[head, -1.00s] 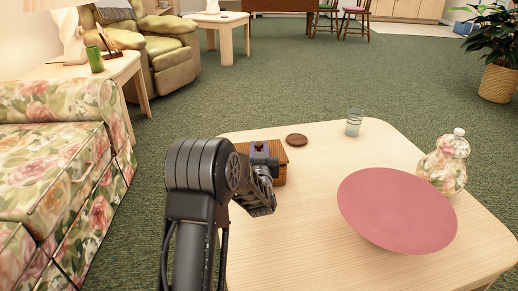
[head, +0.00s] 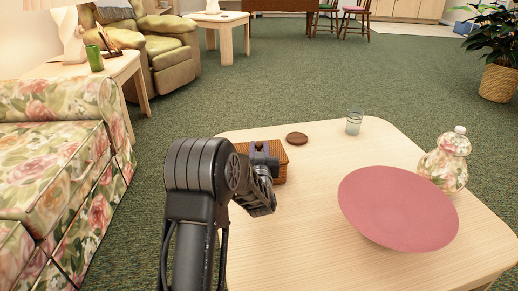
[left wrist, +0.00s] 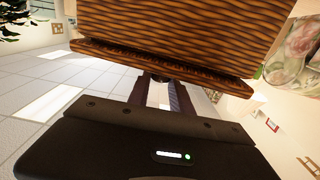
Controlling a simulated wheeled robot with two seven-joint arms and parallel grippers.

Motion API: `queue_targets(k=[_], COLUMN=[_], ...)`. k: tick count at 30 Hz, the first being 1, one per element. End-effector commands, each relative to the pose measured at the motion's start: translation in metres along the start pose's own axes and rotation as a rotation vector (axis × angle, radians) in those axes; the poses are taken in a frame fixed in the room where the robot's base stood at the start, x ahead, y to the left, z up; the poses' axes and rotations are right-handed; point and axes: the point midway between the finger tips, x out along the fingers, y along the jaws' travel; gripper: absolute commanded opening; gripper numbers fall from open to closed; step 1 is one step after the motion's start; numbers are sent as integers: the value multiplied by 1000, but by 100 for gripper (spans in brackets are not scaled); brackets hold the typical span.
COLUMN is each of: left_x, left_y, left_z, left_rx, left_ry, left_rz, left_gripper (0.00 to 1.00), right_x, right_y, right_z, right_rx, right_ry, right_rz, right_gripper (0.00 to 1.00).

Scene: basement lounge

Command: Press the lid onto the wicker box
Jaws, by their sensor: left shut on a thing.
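The wicker box (head: 281,174) is woven orange-brown and stands at the far left corner of the pale wooden table. Its lid (head: 278,149) is over the top of the box. In the left wrist view, the box wall (left wrist: 175,25) fills the top and the lid (left wrist: 130,60) lies along it as a thin woven slab, with a dark line between them. I cannot tell whether the lid is fully seated. My left gripper (head: 262,155) is at the lid; its fingers (left wrist: 162,92) are shut at the lid's middle, probably on its knob, which is mostly hidden.
A floral sofa (head: 60,150) stands at the left. The table's middle, right of my arm, is clear.

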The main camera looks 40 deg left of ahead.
Motion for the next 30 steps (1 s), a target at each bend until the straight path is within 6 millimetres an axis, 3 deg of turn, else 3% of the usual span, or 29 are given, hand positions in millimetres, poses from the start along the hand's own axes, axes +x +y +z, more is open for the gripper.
queue_targets(k=[23,24,30], left_x=[0,0,0], left_y=[0,0,0], left_z=[2,2,2], left_rx=[0,0,0], left_ry=[1,1,0], left_rz=[0,0,0], left_gripper=[0,27,44], right_x=[4,4,4], right_y=[2,2,1], right_z=[1,1,1], right_rx=[0,0,0], right_ry=[-1,-1,-1], right_rz=[0,0,0], right_gripper=[36,36,36])
